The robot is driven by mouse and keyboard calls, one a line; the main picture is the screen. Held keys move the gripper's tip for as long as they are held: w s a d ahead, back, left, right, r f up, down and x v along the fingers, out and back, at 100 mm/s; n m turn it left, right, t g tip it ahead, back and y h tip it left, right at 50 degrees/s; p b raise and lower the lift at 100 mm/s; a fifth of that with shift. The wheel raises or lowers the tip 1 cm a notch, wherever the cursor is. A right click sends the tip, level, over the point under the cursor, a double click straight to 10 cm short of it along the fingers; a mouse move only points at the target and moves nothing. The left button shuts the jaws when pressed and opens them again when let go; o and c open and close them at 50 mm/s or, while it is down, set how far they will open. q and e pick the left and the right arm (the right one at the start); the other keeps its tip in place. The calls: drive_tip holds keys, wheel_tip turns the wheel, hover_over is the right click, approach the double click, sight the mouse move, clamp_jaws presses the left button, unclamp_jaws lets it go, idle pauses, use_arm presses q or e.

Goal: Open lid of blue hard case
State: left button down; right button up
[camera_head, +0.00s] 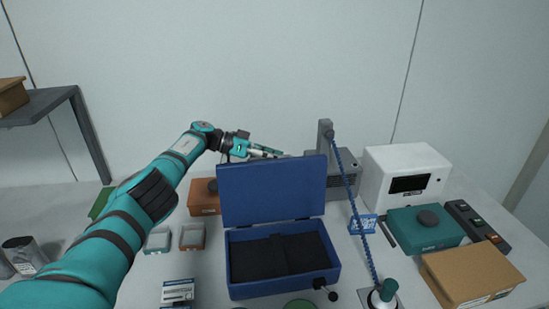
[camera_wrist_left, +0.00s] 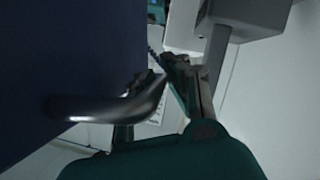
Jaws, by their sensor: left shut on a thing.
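The blue hard case (camera_head: 284,289) stands on the table in the middle of the head view. Its lid (camera_head: 272,190) is raised nearly upright, and the black foam inside shows. My left gripper (camera_head: 272,153) is behind the lid's top edge; the lid partly hides its fingertips. In the left wrist view, the lid (camera_wrist_left: 50,60) is a dark blue surface at left. A dark curved handle (camera_wrist_left: 110,108) stands out from it and passes between the fingers of my left gripper (camera_wrist_left: 160,90), which is shut on it. My right gripper is not in view.
A white box-shaped device (camera_head: 405,165) and a teal case (camera_head: 425,228) stand at right, with a cardboard box (camera_head: 470,272) in front. A blue cord (camera_head: 355,200) runs down right of the lid. Small trays (camera_head: 192,237) lie left of the case. A shelf (camera_head: 45,105) is at far left.

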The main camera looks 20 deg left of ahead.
use_arm(q)
drive_tip(key=shift+r, duration=0.15)
drive_tip(key=c, duration=1.4)
unclamp_jaws()
drive_tip(key=shift+s, duration=0.1)
drive_tip(key=shift+a, duration=0.1)
drive_tip(key=v, duration=0.7)
drive_tip(key=shift+s+a, duration=0.1)
